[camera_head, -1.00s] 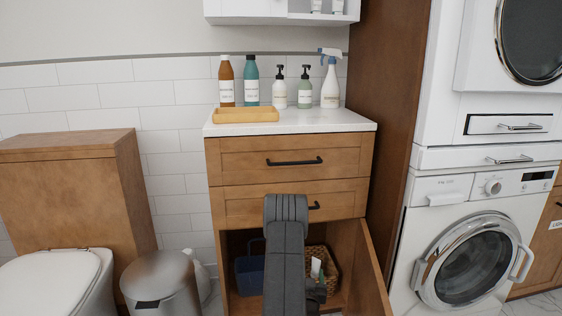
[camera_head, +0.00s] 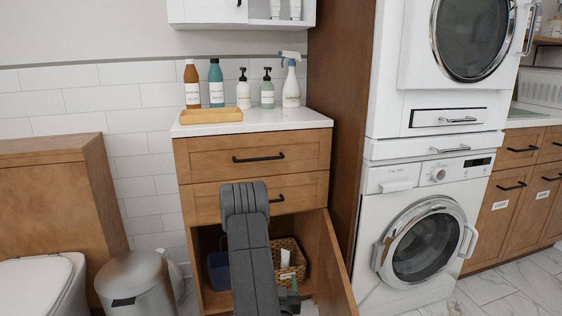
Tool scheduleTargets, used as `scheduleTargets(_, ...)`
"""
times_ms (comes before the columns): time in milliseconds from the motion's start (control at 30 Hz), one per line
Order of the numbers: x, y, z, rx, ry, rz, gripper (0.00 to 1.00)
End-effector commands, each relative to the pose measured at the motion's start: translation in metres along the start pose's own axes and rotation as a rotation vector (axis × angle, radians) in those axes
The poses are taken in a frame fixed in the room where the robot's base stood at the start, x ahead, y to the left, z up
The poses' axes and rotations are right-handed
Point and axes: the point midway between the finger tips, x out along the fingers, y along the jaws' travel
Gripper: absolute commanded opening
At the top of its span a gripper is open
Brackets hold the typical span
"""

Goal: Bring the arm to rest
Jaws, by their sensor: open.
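My dark grey arm (camera_head: 250,250) rises from the bottom edge in front of the cabinet, with its rounded elbow (camera_head: 245,200) at the height of the lower drawer. My gripper cannot be made out; the arm's end is hidden or below the frame. A small dark part (camera_head: 288,303) shows beside the arm at the bottom edge, too unclear to name. The wooden cabinet (camera_head: 253,157) has its lower door (camera_head: 335,272) swung open. Inside are a wicker basket (camera_head: 297,262) holding a white item and a blue container (camera_head: 218,270), both partly covered by my arm.
Several bottles (camera_head: 215,85) and a wooden tray (camera_head: 211,115) stand on the white counter (camera_head: 310,120). A metal bin (camera_head: 137,285) and toilet (camera_head: 40,285) are at left. A washing machine (camera_head: 425,240) is at right. Open tiled floor (camera_head: 500,290) lies at lower right.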

Motion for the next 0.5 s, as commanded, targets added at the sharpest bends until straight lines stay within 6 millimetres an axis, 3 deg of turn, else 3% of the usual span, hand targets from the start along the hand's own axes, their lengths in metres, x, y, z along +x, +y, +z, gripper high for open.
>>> scheduleTargets(33,0.0,0.0,-0.011,0.0,0.0,0.0,0.61)
scheduleTargets(500,0.0,0.0,-0.056,0.0,-0.001,0.0,0.61)
